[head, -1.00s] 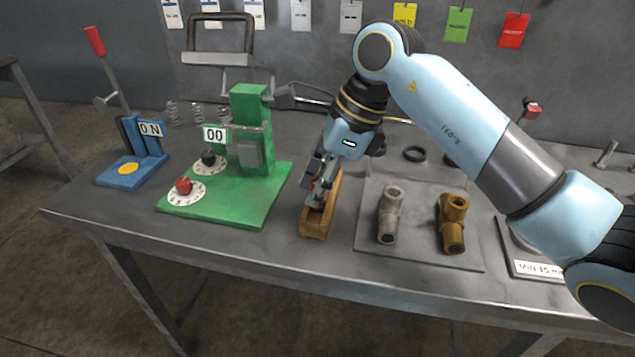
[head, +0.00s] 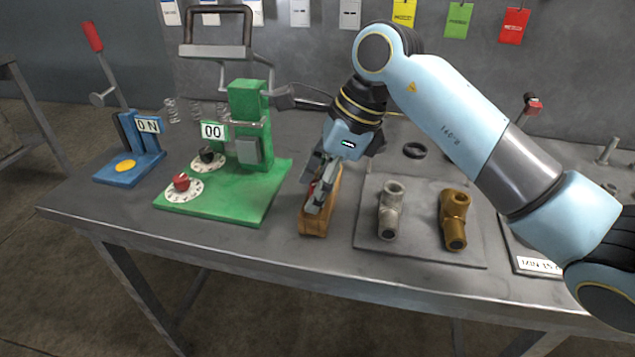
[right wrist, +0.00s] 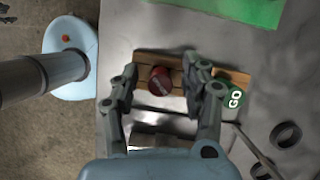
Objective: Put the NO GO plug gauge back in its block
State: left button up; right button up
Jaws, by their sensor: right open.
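The NO GO plug gauge shows as a round red end (right wrist: 160,80) over the wooden block (right wrist: 178,60) in the right wrist view. In the head view only a bit of red (head: 311,188) shows beside my fingers, above the block (head: 313,226). The gauge looks upright in the block, but how deep it sits is hidden. My right gripper (right wrist: 161,76) is open, one finger on each side of the red end, with gaps visible. It also shows in the head view (head: 318,188). The green GO gauge (right wrist: 236,97) stands at the block's other end. My left gripper is not in view.
A green press (head: 250,185) stands left of the block, with a blue stand (head: 130,165) farther left. To the right, a grey plate (head: 420,250) holds a grey fitting (head: 391,210) and a brass fitting (head: 454,220). A dark ring (head: 414,150) lies behind.

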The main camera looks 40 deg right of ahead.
jog(key=shift+r+p, duration=0.45)
jog(key=shift+r, duration=0.05)
jog(key=v, duration=1.2)
jog(key=shift+p, duration=0.35)
jog(key=shift+w, duration=0.1)
